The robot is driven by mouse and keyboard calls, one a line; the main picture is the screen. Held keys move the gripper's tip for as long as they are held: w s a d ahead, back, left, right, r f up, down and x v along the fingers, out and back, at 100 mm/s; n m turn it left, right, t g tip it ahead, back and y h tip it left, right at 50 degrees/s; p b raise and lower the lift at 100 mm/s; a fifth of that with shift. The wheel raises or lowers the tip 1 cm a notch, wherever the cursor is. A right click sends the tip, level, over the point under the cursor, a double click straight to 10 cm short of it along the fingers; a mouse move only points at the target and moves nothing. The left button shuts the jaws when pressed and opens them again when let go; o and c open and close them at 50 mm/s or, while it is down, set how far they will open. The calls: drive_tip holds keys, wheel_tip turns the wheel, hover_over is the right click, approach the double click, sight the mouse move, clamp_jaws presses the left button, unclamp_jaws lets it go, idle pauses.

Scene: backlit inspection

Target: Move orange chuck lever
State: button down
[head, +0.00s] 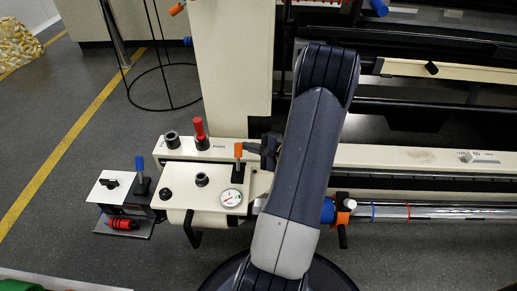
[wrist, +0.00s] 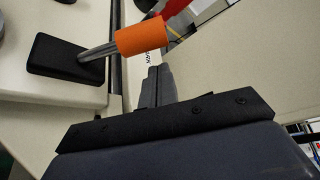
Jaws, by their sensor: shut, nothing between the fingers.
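The orange chuck lever (head: 238,150) stands on the cream control housing, beside the round gauge. In the wrist view its orange cap (wrist: 142,38) sits on a grey metal stem, tilted in the picture, rising from a black base block (wrist: 68,56). My gripper (head: 253,148) is just right of the orange cap in the head view. In the wrist view my gripper (wrist: 155,72) is shut and empty, its tips close below the cap's edge. I cannot tell whether they touch it. My arm hides part of the housing.
A red lever (head: 199,128) and black knob (head: 172,139) stand behind on the cream ledge. The gauge (head: 231,198) is in front. A blue lever (head: 140,168) stands left. A metal roller (head: 430,213) runs right. Open floor lies left.

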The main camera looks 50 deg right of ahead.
drive_tip(key=shift+s+a+r, duration=0.4)
drive_tip(key=shift+a, duration=0.3)
